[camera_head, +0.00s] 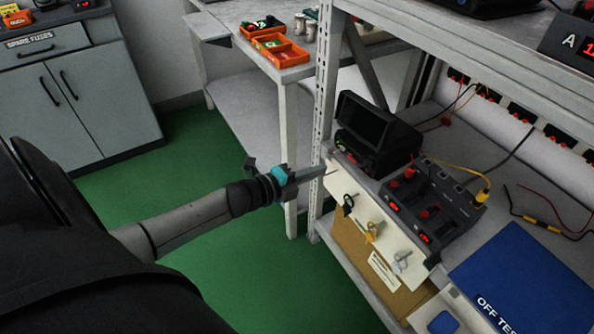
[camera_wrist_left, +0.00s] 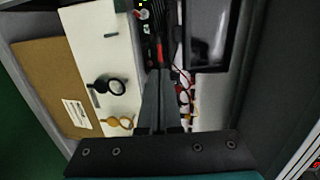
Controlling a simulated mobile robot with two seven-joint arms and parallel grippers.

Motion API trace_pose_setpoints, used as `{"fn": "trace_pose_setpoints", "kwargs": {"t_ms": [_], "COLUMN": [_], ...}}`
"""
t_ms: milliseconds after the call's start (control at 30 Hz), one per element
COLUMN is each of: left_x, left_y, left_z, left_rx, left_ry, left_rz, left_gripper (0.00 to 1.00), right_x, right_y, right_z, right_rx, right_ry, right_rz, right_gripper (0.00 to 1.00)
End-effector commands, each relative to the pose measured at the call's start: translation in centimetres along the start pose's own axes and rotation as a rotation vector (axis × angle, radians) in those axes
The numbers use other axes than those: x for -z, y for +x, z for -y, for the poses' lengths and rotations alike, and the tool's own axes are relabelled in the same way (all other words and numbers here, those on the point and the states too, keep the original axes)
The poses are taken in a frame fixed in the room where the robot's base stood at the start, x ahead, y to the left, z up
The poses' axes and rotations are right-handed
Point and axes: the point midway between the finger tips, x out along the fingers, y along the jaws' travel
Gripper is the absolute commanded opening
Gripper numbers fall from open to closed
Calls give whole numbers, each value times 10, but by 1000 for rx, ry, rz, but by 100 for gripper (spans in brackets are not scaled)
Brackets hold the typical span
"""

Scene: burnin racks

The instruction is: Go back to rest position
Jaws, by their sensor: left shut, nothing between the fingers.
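My left gripper (camera_head: 314,173) reaches in from the left in the head view, its fingers pointing at the front edge of the rack shelf. Its fingers are shut with nothing between them. In the left wrist view the shut fingers (camera_wrist_left: 160,95) lie in front of the shelf gear. A white panel (camera_head: 372,225) with black, yellow and grey keys or tags hangs at the shelf front, just beyond and below the fingertips. The black key (camera_wrist_left: 112,86) and yellow key (camera_wrist_left: 118,122) also show in the wrist view. My right gripper is not in either view.
A black monitor unit (camera_head: 372,132) and a dark test box with red knobs (camera_head: 432,205) stand on the shelf. A blue "OFF TEST" mat (camera_head: 520,280) lies at right. A rack post (camera_head: 325,90) stands close beside the gripper. Green floor (camera_head: 240,270) is clear below.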

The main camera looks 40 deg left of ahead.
Motion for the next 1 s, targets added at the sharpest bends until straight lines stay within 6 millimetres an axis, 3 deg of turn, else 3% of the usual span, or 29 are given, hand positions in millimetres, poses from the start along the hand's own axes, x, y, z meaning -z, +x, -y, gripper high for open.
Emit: {"fn": "trace_pose_setpoints", "kwargs": {"t_ms": [300,767,867,967,1000], "left_x": [0,-1,-8,-16,-17], "left_y": [-40,-52,-54,-64,-71], "left_z": [1,-4,-26,-75,-101], "left_rx": [0,-7,-47,-131,-175], "left_ry": [-1,-15,-104,-285,-378], "left_rz": [-1,9,60,168,225], "left_gripper": [0,0,0,0,0], "right_x": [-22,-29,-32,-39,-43], "right_y": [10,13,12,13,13], "right_z": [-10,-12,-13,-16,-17], "right_rx": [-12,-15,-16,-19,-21], "right_ry": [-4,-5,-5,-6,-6], "right_rz": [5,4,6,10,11], "right_gripper": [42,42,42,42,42]}}
